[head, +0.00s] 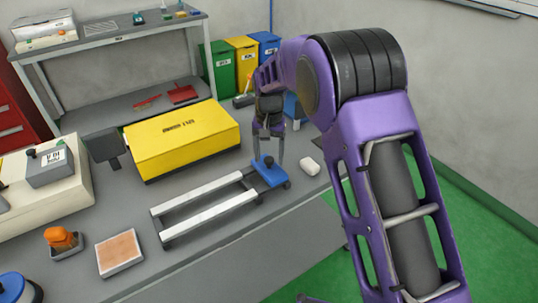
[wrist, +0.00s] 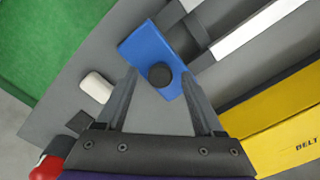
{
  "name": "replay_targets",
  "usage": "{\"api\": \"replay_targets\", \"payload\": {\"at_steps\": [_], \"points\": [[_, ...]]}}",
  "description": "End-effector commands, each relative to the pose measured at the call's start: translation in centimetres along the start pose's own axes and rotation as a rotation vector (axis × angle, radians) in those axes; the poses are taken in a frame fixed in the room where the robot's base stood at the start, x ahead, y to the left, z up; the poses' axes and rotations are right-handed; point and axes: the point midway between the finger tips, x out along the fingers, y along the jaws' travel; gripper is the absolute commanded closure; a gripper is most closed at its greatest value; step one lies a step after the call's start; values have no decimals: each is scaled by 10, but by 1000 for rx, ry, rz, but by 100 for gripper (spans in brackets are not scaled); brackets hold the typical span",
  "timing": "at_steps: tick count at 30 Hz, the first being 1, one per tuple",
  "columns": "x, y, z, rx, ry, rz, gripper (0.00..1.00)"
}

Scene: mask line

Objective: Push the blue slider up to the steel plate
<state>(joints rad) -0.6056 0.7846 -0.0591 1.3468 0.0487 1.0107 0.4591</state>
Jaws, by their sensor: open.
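The blue slider (head: 272,174) with its dark round knob sits at the right end of two pale rails (head: 222,207). In the wrist view the slider (wrist: 145,45) lies just ahead of my fingers, its knob (wrist: 160,75) between the fingertips. My gripper (head: 268,158) is open and points down at the slider; a gap shows on each side of the knob in the wrist view (wrist: 159,82).
A yellow box (head: 185,137) stands behind the rails. A white block (head: 309,166) lies right of the slider, near the bench edge. An orange-topped item (head: 62,240) and a tan pad (head: 119,252) lie left. The bench between the rails is clear.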

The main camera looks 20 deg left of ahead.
Motion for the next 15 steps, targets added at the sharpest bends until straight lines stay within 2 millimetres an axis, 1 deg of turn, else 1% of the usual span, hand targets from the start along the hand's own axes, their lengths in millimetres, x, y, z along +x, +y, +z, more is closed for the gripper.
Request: {"api": "replay_targets", "payload": {"at_steps": [2,3,5,6,8,9,13,15], "points": [[0,0,0,0,0,0,33],[0,0,0,0,0,0,40],[0,0,0,0,0,0,51],[0,0,0,0,0,0,58],[0,0,0,0,0,0,69],[0,0,0,0,0,0,76],[-1,0,0,0,0,0,99],[-1,0,0,0,0,0,100]]}}
